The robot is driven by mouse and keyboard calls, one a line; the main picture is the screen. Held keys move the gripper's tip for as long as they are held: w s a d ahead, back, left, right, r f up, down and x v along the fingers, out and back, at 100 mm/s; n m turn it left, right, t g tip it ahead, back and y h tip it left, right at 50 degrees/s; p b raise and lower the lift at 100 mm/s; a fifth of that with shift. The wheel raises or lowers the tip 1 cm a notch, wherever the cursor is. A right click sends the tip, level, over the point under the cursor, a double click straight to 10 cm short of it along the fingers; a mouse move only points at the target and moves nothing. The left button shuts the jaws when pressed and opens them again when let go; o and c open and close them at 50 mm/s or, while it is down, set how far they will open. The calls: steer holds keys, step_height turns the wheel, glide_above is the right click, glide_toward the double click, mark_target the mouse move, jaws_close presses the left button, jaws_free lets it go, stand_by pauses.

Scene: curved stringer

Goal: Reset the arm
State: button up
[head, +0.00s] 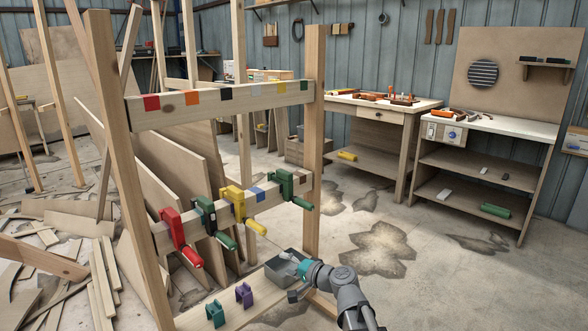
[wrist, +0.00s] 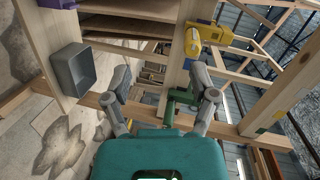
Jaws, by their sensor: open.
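My gripper (head: 291,276) is at the lower middle of the head view, beside a grey open box (head: 277,268) on the bottom plank (head: 195,321). In the wrist view my gripper (wrist: 160,80) has its two grey fingers spread wide, with nothing held. A green clamp (wrist: 180,97) shows beyond the fingers, near the right one, and a yellow clamp (wrist: 208,36) is above it. The grey box (wrist: 73,72) is at the left there and looks empty. In the head view, red (head: 174,228), dark green (head: 204,212), yellow (head: 235,200) and green (head: 283,186) clamps sit on the middle rail.
Teal (head: 215,313) and purple (head: 244,294) clips stand on the bottom plank. A wooden upright (head: 314,140) rises behind my gripper. The upper rail (head: 205,106) bears coloured squares. Boards lean behind the frame. Workbenches (head: 380,110) stand at the back right, with open floor before them.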

steer(key=s+d+f+n+g+h+p, duration=0.1)
steer(key=s+d+f+n+g+h, duration=0.2)
steer(key=s+d+f+g+h, duration=0.45)
steer(key=s+d+f+n+g+h+p, duration=0.1)
steer(key=s+d+f+n+g+h, duration=0.35)
steer(key=s+d, duration=0.6)
step_height(320, 180, up, 36)
steer(key=w+m+t+p, duration=0.1)
steer(key=t+p, duration=0.1)
steer(key=p, duration=3.4)
steer(key=shift+w+d+f+m, duration=0.25)
steer(key=shift+w+d+m, duration=0.1)
steer(key=shift+w+d, duration=0.1)
steer(key=shift+f, duration=0.15)
